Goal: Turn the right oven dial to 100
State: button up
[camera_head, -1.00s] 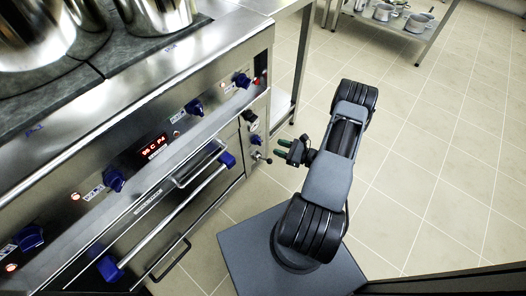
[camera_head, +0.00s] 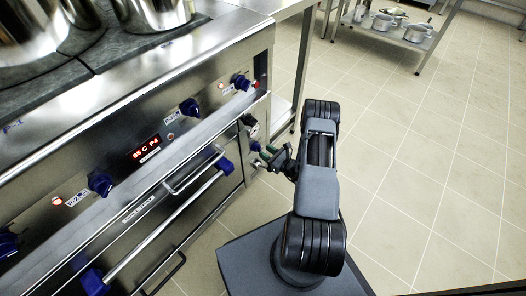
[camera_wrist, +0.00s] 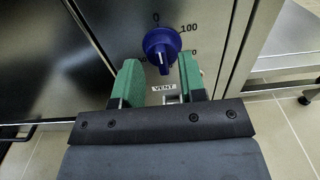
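A blue round dial (camera_wrist: 162,42) with a light pointer bar is on a steel panel in the wrist view. Its bar points roughly downward. A "0" is printed above it and "100" at its upper right; lower marks are partly hidden by the fingers. A "VENT" label (camera_wrist: 163,87) is below it. My gripper (camera_wrist: 159,62) is open, its green fingers at the lower left and lower right of the dial, with nothing gripped. I cannot tell whether they touch it. In the head view my gripper (camera_head: 267,154) is close to the oven's right-end panel.
The oven front has several other blue knobs (camera_head: 189,107), a red display (camera_head: 146,147) and long door handles (camera_head: 168,226). Large steel pots (camera_head: 150,12) stand on top. A steel shelf with pots (camera_head: 392,30) is at the back. Tiled floor to the right is clear.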

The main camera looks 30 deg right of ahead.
aim_at(258, 148)
jog(key=shift+x, duration=1.25)
jog(key=shift+c, duration=0.4)
grip_shut()
